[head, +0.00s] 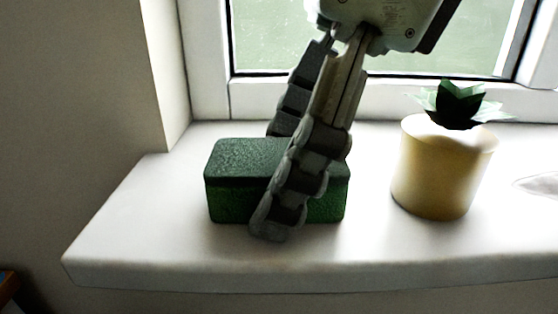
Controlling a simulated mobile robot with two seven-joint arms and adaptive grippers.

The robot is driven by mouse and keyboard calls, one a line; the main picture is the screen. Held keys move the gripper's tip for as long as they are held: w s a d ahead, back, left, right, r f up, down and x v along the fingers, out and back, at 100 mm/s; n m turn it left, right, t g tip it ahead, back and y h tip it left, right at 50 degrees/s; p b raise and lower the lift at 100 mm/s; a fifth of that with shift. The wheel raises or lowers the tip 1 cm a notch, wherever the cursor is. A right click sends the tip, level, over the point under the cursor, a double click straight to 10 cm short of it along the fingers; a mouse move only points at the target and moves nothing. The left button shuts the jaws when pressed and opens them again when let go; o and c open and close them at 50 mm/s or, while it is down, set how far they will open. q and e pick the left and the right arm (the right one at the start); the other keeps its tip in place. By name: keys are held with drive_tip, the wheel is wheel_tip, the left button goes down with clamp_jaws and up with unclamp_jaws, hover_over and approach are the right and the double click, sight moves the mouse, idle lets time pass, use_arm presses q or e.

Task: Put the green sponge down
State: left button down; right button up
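The green sponge (235,180) is a block with a darker top and a brighter green lower side. It lies level on the white window sill (150,240), with no clear gap under it. My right gripper (275,185) reaches down from above, with one finger in front of the sponge and the other behind it. The rear fingertip is hidden by the sponge. The front finger covers part of the sponge's front face, and its tip reaches lower in the picture than the sponge's bottom edge. Whether both fingers press on the sponge is unclear. My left gripper is out of view.
A cream pot (437,170) with a dark green plant (458,104) stands to the right of the sponge. A pale flat shape (540,185) lies at the right edge. The window frame (400,97) closes the back. The sill is free left of the sponge.

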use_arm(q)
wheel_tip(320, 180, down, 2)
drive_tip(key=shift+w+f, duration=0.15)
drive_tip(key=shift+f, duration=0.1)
use_arm(e)
drive_tip(key=v, duration=1.2)
drive_tip(key=shift+r, duration=0.2)
drive_tip(key=shift+a, duration=0.1)
